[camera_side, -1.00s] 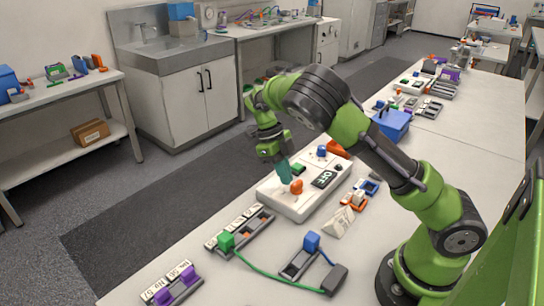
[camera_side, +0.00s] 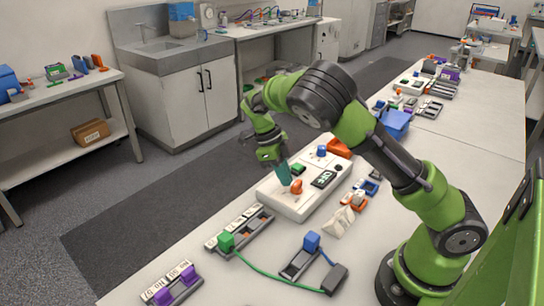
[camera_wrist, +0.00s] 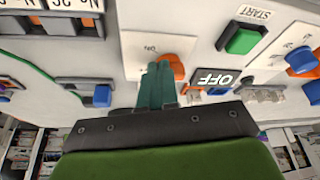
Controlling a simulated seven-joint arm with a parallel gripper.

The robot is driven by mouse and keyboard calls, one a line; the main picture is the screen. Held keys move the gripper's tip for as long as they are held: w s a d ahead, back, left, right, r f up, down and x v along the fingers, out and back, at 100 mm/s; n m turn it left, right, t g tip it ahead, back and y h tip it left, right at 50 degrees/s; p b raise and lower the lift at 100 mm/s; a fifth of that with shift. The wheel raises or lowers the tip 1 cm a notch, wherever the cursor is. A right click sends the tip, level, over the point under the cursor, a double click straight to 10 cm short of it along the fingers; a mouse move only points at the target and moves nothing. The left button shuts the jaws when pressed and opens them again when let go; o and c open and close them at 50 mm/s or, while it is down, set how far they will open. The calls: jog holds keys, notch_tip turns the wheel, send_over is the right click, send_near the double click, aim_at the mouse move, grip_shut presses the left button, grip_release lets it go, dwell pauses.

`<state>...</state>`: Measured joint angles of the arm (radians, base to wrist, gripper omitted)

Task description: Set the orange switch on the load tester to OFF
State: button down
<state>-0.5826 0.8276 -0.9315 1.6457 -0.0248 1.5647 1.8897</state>
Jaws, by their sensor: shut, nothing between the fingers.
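The load tester (camera_side: 283,206) is a white box on the bench, with an orange switch (camera_side: 296,187) near its front left corner. A dark display (camera_side: 323,179) beside the switch reads OFF; it also shows in the wrist view (camera_wrist: 216,78). My gripper (camera_side: 285,182) has its teal fingers shut and empty, pointing down just beside the switch. In the wrist view the fingertips (camera_wrist: 160,70) lie against or very near the orange switch (camera_wrist: 176,66) and hide part of it and its label. Whether they touch I cannot tell.
A green START button (camera_wrist: 242,39) and a blue knob (camera_side: 322,151) are on the same panel. A rack with a green connector (camera_side: 226,241) stands to the front left, and a green cable (camera_side: 270,277) runs across the bench. An orange block (camera_side: 338,148) lies behind the tester.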

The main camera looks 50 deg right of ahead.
jog(key=shift+s+a+n+t+h, duration=0.2)
jog(key=shift+n+h, duration=0.1)
jog(key=shift+n, duration=0.6)
jog(key=shift+s+a+n+t+h, duration=0.1)
jog(key=shift+s+a+n+h, duration=0.15)
jog(key=shift+n, duration=0.65)
jog(key=shift+d, duration=0.1)
jog(key=shift+s+d, duration=0.35)
jog(key=shift+d, duration=0.55)
jog(key=w+a, duration=0.2)
jog(key=w, duration=0.1)
jog(key=shift+w+a, duration=0.3)
jog(key=shift+a, duration=0.05)
jog(key=v, duration=1)
jog(key=shift+a, duration=0.35)
jog(key=shift+r, duration=0.1)
